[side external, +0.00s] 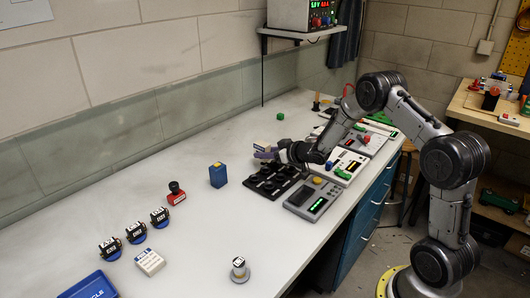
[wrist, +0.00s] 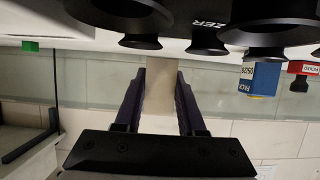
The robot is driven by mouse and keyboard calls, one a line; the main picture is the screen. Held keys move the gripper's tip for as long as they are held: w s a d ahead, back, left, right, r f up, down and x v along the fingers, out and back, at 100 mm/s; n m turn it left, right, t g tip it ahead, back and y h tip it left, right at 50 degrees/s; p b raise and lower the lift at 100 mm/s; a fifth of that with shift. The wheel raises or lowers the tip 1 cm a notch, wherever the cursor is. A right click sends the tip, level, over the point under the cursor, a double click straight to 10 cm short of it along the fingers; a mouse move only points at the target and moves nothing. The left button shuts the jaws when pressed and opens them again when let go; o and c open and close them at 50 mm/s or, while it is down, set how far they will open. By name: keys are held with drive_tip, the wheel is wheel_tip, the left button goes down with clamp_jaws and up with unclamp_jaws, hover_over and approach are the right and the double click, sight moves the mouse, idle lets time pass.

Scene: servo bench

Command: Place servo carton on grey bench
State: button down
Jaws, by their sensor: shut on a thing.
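My gripper (side external: 268,153) is at the left end of my arm, above the black tray with round cups (side external: 270,190). In the wrist view, my gripper (wrist: 160,95) has its two dark fingers shut on a pale box (wrist: 159,97), likely the servo carton. Only a small tan part of the pale box (side external: 262,143) shows in the side view, and I cannot read any label on it. It is held above the grey bench (side external: 190,225). A cream carton with print (side external: 150,262) lies on the bench at the front left.
A blue box (side external: 218,175) and a red stamp-like item (side external: 176,193) stand left of the black tray. Several round black-and-blue items and a blue tray (side external: 90,287) are at the front left. A grey device (side external: 312,200) is right of the black tray. The middle front is mostly clear.

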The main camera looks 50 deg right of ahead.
drive_tip(key=shift+f, duration=0.35)
drive_tip(key=c, duration=0.5)
unclamp_jaws()
drive_tip(key=shift+f, duration=0.1)
